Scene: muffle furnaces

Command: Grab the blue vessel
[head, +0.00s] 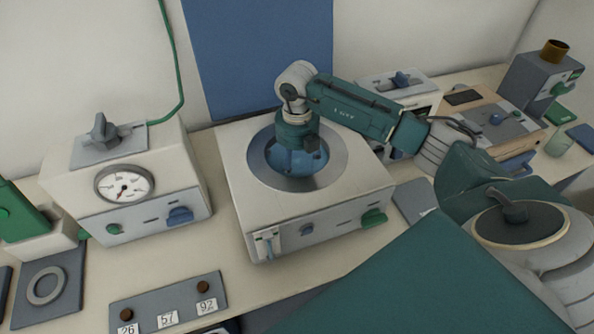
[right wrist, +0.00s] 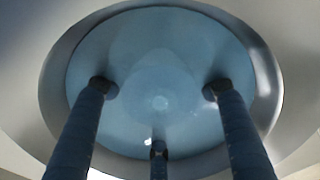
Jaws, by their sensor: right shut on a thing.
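The blue vessel (head: 297,160) is round and glossy and sits in the round metal recess on top of a white box-shaped device (head: 325,212). My right gripper (head: 298,148) points straight down over the vessel and is shut on it. In the right wrist view the vessel (right wrist: 160,75) fills the middle, and the dark fingertips of my right gripper (right wrist: 158,95) press on its surface from several sides. The vessel's top is partly hidden by the gripper in the head view. My left gripper is not in view.
A white device with a dial (head: 124,184) stands to the left. A grey panel with number labels (head: 168,303) lies in front. A blue panel (head: 260,50) is on the wall behind.

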